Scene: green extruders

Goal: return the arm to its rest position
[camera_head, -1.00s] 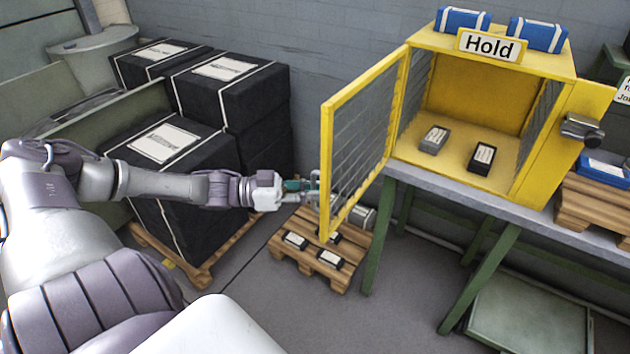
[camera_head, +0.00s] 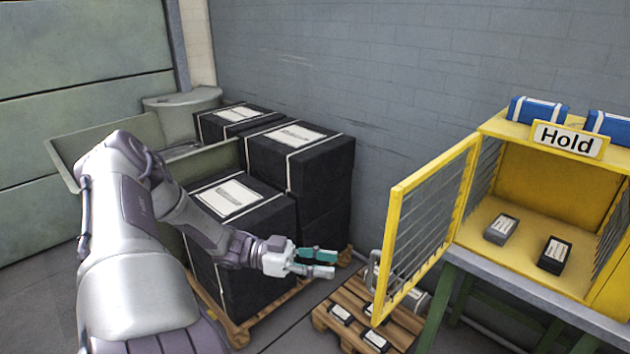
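My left arm comes in from the left. Its gripper (camera_head: 325,263) points right, with its two fingers apart and nothing between them. It is in front of the stacked black boxes and to the left of the yellow cage door, apart from the door in the picture. My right gripper is not in view.
The yellow Hold cage (camera_head: 540,180) stands open on a green-legged table, with a grey box (camera_head: 501,229) and a black box (camera_head: 554,255) inside. Its mesh door (camera_head: 428,225) swings out left. Black strapped boxes (camera_head: 305,165) stand behind my arm. A low pallet (camera_head: 330,318) holds small boxes.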

